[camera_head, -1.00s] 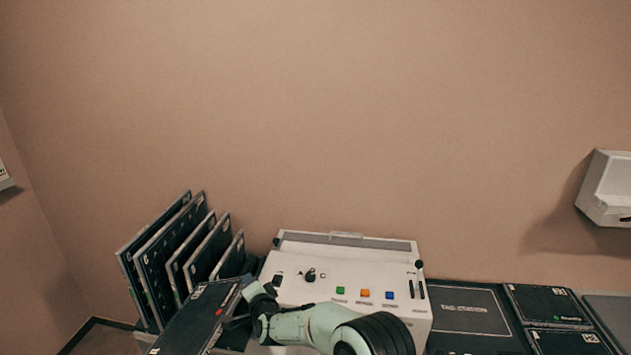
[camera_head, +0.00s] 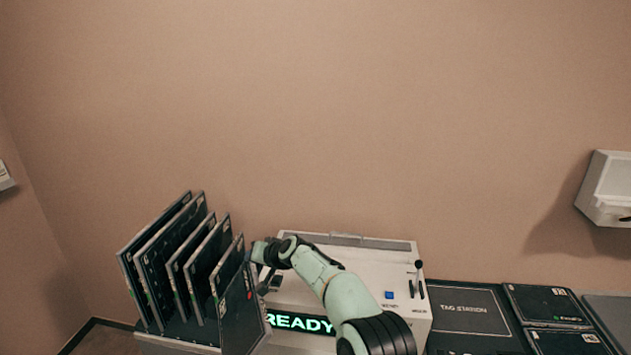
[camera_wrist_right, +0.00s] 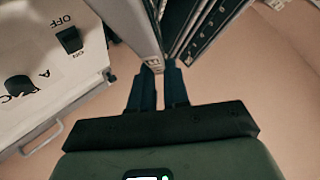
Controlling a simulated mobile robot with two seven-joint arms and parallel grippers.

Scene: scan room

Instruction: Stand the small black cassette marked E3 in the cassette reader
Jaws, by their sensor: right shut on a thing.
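A black cassette (camera_head: 238,315) with a small red mark stands nearly upright at the right end of a row of cassettes. My right gripper (camera_head: 260,284) is shut on its upper right edge. In the right wrist view the fingers (camera_wrist_right: 160,72) close on this cassette (camera_wrist_right: 130,22), whose edge label starts with E; the rest is too small to read surely. The white cassette reader (camera_head: 360,260) lies just right of it, with a green READY display (camera_head: 298,322). My arm covers part of its panel. My left gripper is not in view.
Several black cassettes (camera_head: 165,250) stand in a white rack (camera_head: 170,345), close left of the held one. A dark tag station mat (camera_head: 465,308) and flat black cassettes (camera_head: 548,305) lie right of the reader. A white wall box (camera_head: 610,190) hangs at the right.

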